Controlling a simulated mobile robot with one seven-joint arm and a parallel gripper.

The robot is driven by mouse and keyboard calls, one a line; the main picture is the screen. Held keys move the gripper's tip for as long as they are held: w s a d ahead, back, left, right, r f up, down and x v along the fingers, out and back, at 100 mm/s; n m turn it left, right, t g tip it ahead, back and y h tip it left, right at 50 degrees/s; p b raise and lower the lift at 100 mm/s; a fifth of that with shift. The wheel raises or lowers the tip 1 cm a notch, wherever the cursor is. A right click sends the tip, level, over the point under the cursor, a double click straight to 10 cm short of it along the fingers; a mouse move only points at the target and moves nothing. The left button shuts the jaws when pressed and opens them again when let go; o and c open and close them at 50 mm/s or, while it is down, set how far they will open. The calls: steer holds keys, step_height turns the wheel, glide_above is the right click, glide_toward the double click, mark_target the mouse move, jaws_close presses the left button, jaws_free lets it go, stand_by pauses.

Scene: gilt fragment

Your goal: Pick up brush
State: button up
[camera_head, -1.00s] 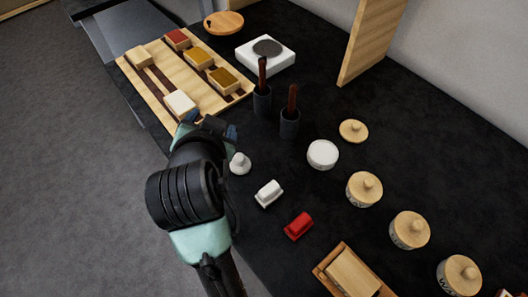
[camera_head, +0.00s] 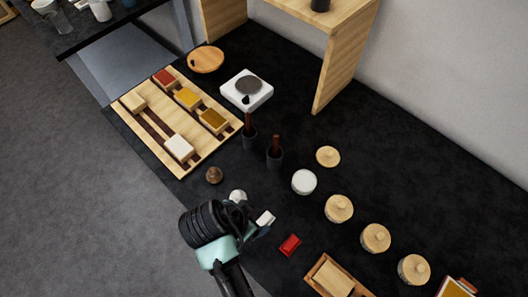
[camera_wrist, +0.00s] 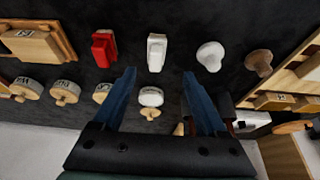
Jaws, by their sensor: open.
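Two slim brown handles, which look like brushes, stand in dark cups: one in the left cup (camera_head: 249,138), one in the right cup (camera_head: 274,158). Their bristles are not visible. My gripper (camera_head: 257,228) is nearer the table's front edge than the cups, close to a small white block (camera_head: 266,217). In the wrist view my gripper (camera_wrist: 160,72) is open, with two blue fingers apart and nothing held. The white block (camera_wrist: 156,52) shows beyond the fingertips. A dark cup (camera_wrist: 226,104) is partly hidden behind the right finger.
A red block (camera_head: 290,244), a white knob (camera_head: 238,196) and a brown knob (camera_head: 214,175) lie near my gripper. Lidded jars (camera_head: 339,208) line the right. A wooden tray (camera_head: 128,103) with blocks, a white scale (camera_head: 262,97) and a wooden shelf (camera_head: 335,70) stand behind.

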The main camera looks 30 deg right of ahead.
mark_target(263, 220)
steer(key=x, duration=0.3)
steer(key=shift+f, duration=0.1)
steer(key=x, duration=0.1)
steer(key=p+x, duration=0.1)
steer(key=x, duration=0.2)
steer(key=shift+s+d+f, duration=0.2)
steer(key=shift+s, duration=0.2)
steer(key=shift+w+d+f, duration=0.15)
steer(key=shift+d+f, duration=0.05)
steer(key=shift+f, duration=0.25)
jaws_close()
